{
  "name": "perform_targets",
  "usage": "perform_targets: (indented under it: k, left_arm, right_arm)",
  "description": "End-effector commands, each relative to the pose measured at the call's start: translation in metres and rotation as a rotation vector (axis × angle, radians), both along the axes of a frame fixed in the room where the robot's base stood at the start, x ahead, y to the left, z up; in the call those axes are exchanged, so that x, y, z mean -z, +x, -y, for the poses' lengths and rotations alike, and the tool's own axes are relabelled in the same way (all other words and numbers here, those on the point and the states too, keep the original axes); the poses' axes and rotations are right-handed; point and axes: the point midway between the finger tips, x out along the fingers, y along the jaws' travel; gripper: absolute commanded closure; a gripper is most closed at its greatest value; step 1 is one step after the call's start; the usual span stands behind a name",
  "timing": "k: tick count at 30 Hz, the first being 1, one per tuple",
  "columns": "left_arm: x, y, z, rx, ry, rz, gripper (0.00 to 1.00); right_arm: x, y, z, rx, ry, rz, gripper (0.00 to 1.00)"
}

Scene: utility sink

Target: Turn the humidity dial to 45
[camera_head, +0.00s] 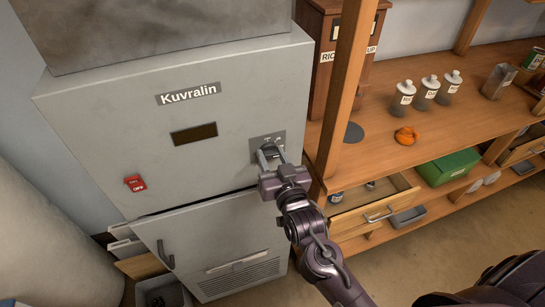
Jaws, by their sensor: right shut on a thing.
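A grey cabinet (90,105) labelled Kuvralin stands at the left. A small darker control plate (267,140) with tiny markings is on the right of its front face. My right gripper (269,152) reaches up to this plate, and its fingers are shut on the dial there. The fingers hide most of the dial, and the markings are too small to read. A dark display window (194,133) on the cabinet shows no readable number. My left gripper is not in view.
A red switch (135,183) sits on the cabinet's lower left front. Below it is a door with a handle (166,254). A drawer (375,213) stands open near my right arm.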

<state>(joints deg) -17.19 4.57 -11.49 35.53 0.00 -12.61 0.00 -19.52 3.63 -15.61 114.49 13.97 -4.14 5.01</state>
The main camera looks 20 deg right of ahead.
Motion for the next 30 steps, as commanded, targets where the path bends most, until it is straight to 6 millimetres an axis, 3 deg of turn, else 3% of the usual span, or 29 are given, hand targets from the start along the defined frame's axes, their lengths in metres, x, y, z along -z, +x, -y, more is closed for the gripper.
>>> perform_targets:
  k: [18,30]
  left_arm:
    - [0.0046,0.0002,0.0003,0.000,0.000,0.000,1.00]
    - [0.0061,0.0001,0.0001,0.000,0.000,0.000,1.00]
  right_arm:
    - [0.0013,-0.0002,0.0000,0.002,0.579,-0.022,0.85]
    - [0.0012,-0.0003,-0.0003,0.001,0.839,-0.031,0.85]
